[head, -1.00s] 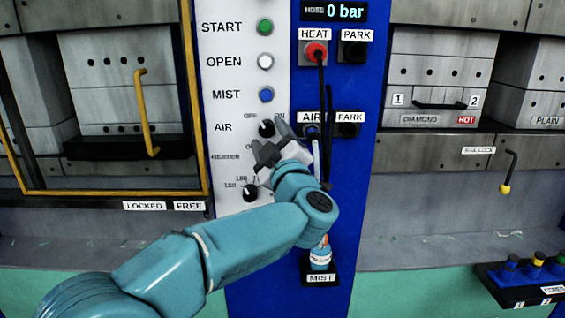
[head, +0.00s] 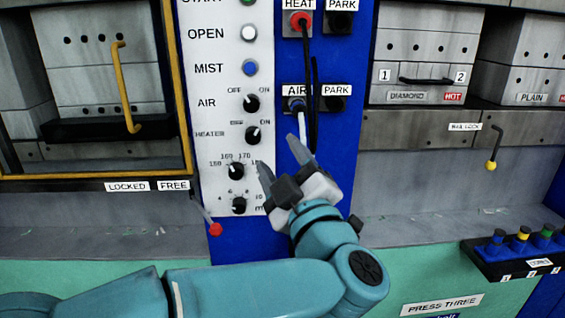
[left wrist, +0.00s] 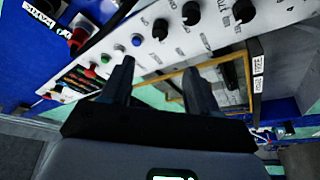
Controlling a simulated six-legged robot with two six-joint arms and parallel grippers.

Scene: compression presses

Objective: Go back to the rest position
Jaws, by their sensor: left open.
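My left gripper (head: 284,166) is open and empty in the head view. It is in front of the blue panel, to the right of the heater and temperature knobs, below the AIR socket. Its two grey fingers point up and to the left, and no contact with the panel can be made out. In the left wrist view the two dark fingers (left wrist: 158,84) stand apart with nothing between them. The white control panel (head: 228,130) with buttons and knobs lies beyond them, and it also shows in the wrist view (left wrist: 150,55). My right gripper is in neither view.
A red plug (head: 300,22) sits at HEAT and a blue plug (head: 296,106) at AIR, with cables hanging near my gripper. A yellow handle (head: 124,88) and a red-tipped lever (head: 214,229) are to the left. A drawer (head: 425,85) marked HOT is to the right.

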